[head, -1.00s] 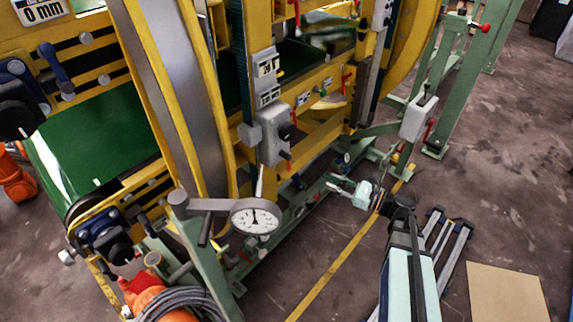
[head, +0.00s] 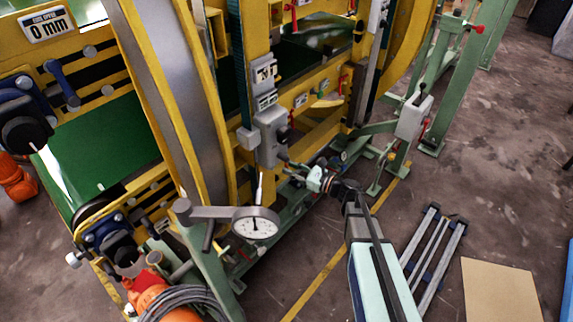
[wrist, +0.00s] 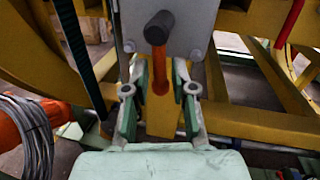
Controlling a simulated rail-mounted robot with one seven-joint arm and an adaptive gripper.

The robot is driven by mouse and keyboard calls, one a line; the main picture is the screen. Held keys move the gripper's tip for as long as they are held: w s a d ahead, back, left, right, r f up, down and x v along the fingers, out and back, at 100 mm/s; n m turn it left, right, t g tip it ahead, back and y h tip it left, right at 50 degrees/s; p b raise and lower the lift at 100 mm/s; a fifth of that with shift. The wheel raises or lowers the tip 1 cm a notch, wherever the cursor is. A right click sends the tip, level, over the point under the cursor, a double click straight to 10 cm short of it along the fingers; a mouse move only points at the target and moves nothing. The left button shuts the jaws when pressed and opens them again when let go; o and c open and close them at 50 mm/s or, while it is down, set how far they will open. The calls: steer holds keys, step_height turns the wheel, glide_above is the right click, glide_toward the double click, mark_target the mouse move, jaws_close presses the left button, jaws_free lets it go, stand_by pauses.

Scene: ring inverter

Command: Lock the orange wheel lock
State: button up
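The orange wheel lock shows in the wrist view as an orange-red lever (wrist: 160,80) with a black knob (wrist: 158,27), in front of a grey housing. My gripper (wrist: 160,102) is open, with one finger left and one right of the lever in the wrist view. The lever lies between them in the picture; I cannot tell whether they touch it. In the head view my gripper (head: 306,170) is just right of the grey box's lower end.
A round dial gauge (head: 255,225) on a grey arm sticks out at the lower left. A big yellow-rimmed ring (head: 175,90) stands left of the box. Green frame legs (head: 460,90) stand at the right. The floor to the right is mostly clear, with a cardboard sheet (head: 500,293).

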steer(key=shift+x, duration=1.05)
jaws_close()
steer(key=shift+s+a+m, duration=0.1)
steer(key=shift+s+m, duration=0.05)
steer(key=shift+m, duration=0.45)
jaws_free()
